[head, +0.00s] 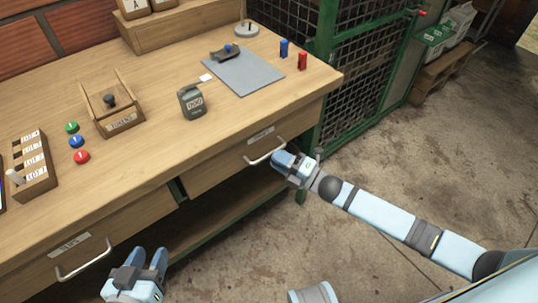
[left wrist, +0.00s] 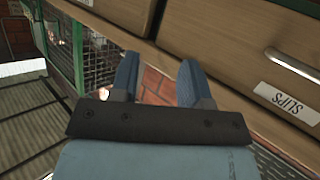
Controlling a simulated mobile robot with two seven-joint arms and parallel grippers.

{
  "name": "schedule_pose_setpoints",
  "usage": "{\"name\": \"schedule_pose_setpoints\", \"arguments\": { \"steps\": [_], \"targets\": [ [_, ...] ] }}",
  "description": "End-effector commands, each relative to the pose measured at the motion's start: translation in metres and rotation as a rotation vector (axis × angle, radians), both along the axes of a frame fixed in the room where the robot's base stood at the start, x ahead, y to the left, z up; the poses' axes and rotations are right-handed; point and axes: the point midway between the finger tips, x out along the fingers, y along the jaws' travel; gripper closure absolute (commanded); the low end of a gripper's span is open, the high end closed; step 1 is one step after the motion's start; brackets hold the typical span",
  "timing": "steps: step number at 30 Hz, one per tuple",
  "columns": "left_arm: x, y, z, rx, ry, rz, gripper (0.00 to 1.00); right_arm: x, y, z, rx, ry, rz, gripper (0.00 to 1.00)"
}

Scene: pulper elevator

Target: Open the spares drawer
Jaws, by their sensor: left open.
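The spares drawer (head: 232,168) is the right-hand drawer under the bench top; its label is too small to read surely. Its front looks flush with the bench. A pale bar handle (head: 262,157) is on it. My right gripper (head: 282,158) is at the right end of this handle, fingers towards the drawer; whether it grips the bar is hidden. My left gripper (head: 148,254) is open and empty, in front of the bench and right of the slips drawer handle (head: 84,262). In the left wrist view its two fingers (left wrist: 158,66) stand apart with nothing between them.
The slips drawer (head: 30,278) is shut at the left. An open shelf with a green frame (head: 240,215) lies under the spares drawer. A green mesh cage (head: 345,75) stands right of the bench. The floor (head: 400,170) at the right is clear.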

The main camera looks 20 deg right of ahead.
Motion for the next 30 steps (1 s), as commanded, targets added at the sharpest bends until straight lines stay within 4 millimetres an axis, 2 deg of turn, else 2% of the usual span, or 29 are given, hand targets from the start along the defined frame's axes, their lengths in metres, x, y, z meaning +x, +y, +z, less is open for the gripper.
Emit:
{"name": "schedule_pose_setpoints", "arguments": {
  "steps": [6,17,18,21,30],
  "targets": [
    [0.002,-0.003,0.005,-0.017,-0.031,-0.004,0.57,0.02,0.018,0.004,0.001,0.0,0.0,0.78],
    [0.003,-0.004,0.012,-0.027,-0.051,-0.006,0.57,0.024,0.023,0.006,0.0,0.001,-0.001,0.78],
    [0.004,-0.004,0.013,-0.028,-0.052,-0.007,0.57,0.024,0.023,0.006,0.0,0.001,-0.001,0.8],
    [0.004,-0.004,0.013,-0.027,-0.053,-0.007,0.57,0.024,0.022,0.006,0.0,0.001,0.0,1.0],
    [0.006,-0.004,0.012,-0.025,-0.05,-0.008,0.57,0.024,0.021,0.006,0.0,0.001,0.0,1.0]
  ]
}}
